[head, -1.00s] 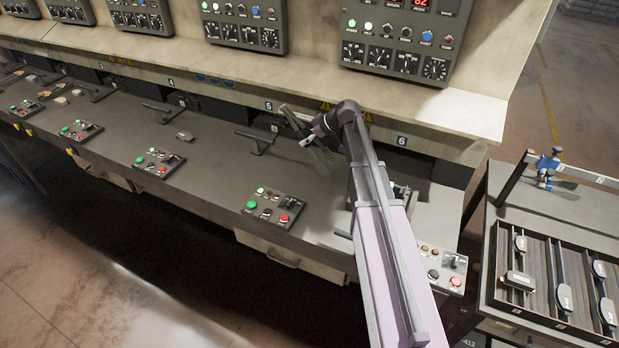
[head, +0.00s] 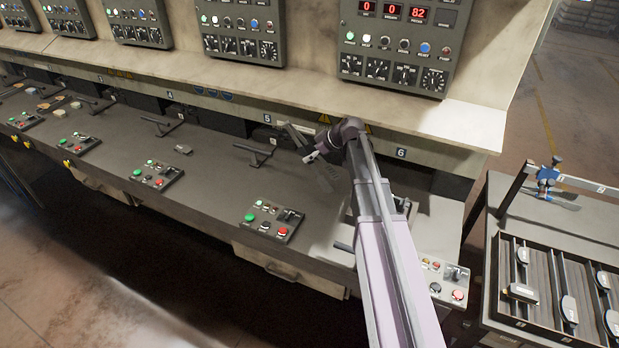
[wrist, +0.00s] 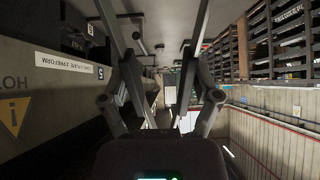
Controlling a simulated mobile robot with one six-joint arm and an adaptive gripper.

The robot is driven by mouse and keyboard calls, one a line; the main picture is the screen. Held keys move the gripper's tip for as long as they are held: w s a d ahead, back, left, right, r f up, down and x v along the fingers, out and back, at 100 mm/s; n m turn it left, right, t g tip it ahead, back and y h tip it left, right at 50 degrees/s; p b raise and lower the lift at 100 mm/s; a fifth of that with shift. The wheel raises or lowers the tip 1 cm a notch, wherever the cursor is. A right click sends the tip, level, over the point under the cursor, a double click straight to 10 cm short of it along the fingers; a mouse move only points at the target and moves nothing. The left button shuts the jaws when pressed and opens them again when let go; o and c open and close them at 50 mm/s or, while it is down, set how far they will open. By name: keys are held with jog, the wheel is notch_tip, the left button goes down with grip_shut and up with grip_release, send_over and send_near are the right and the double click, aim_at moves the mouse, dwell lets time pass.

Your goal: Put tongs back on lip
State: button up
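My gripper (head: 320,138) is at the pale lip (head: 430,160) of the press bench, between labels 5 and 6. Two long grey strips, which look like the arms of the tongs (head: 297,133), stick out from it to the left in the head view. In the wrist view the tongs (wrist: 200,30) spread in a V between the gripper's fingers (wrist: 160,75), which seem to bear on them from outside. The lip (wrist: 35,85) shows at the left there, with its number 5 label. Whether the tongs touch the lip is hidden.
Control boxes (head: 273,221) and lever handles (head: 255,152) stand on the dark bench top. A meter panel (head: 398,48) stands above the lip. At right is a cart with a rail, a blue clamp-like piece (head: 548,178) and a tray (head: 495,290) of brake shoes.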

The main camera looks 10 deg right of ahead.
jog(key=shift+f+b, duration=1.5)
jog(key=shift+f, duration=0.4)
jog(key=shift+f+b, duration=1.85)
jog(key=shift+f, duration=0.05)
jog(key=shift+o, duration=0.5)
jog(key=shift+f, duration=0.1)
jog(key=shift+o, duration=1.2)
jog(key=shift+r, duration=0.2)
